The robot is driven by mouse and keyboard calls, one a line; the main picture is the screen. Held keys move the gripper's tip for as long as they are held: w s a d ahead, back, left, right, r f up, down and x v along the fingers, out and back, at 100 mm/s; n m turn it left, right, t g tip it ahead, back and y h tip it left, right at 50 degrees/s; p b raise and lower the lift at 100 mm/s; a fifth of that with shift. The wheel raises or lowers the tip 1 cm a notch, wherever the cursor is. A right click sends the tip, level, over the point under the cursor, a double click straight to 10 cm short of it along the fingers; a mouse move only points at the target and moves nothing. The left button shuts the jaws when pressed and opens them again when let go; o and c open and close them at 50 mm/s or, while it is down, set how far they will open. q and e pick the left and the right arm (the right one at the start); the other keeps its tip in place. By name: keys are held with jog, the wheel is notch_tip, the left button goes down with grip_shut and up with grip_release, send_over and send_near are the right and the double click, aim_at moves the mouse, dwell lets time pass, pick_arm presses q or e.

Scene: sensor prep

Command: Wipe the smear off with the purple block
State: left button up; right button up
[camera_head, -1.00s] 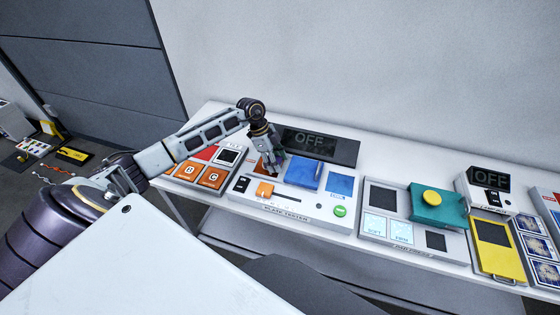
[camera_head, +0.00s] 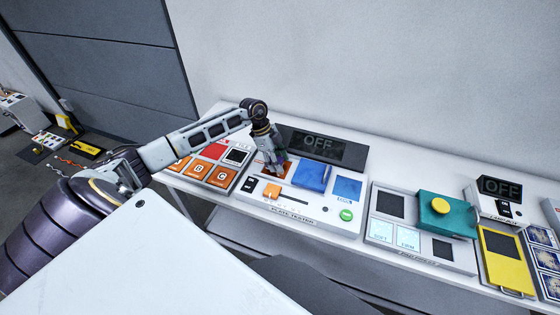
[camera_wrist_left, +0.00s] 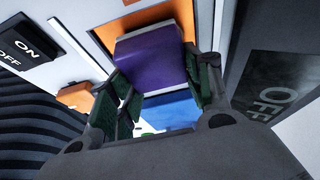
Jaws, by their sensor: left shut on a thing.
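My left gripper (camera_head: 275,170) is at the back left part of the plate tester (camera_head: 297,208), over an orange-brown square (camera_head: 287,169). In the left wrist view its green-padded fingers (camera_wrist_left: 160,88) are shut on the purple block (camera_wrist_left: 152,58). The block covers part of an orange plate (camera_wrist_left: 160,14) behind it; I cannot tell whether they touch. The block is hard to make out in the head view. No smear can be made out; the gripper and block hide part of the plate. My right gripper is not in view.
A dark OFF display (camera_head: 322,144) stands close behind the gripper. Orange tiles (camera_head: 221,176) lie left; a teal unit (camera_head: 446,214) is right.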

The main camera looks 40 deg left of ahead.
pick_arm(q)
jog(key=shift+s+a, duration=0.2)
jog(key=shift+a, duration=0.55)
jog(key=shift+s+a+f+p, duration=0.15)
jog(key=shift+a+p, duration=0.15)
jog(key=shift+a, duration=0.4)
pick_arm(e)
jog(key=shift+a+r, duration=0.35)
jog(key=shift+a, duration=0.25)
pick_arm(q)
jog(key=shift+d+f, duration=0.1)
jog(key=shift+w+d+p, duration=0.2)
jog(key=shift+d+p, duration=0.25)
jog(key=shift+d, duration=0.4)
jog(key=shift+w+d+p, duration=0.2)
jog(key=shift+d+p, duration=0.25)
jog(key=shift+d, duration=0.5)
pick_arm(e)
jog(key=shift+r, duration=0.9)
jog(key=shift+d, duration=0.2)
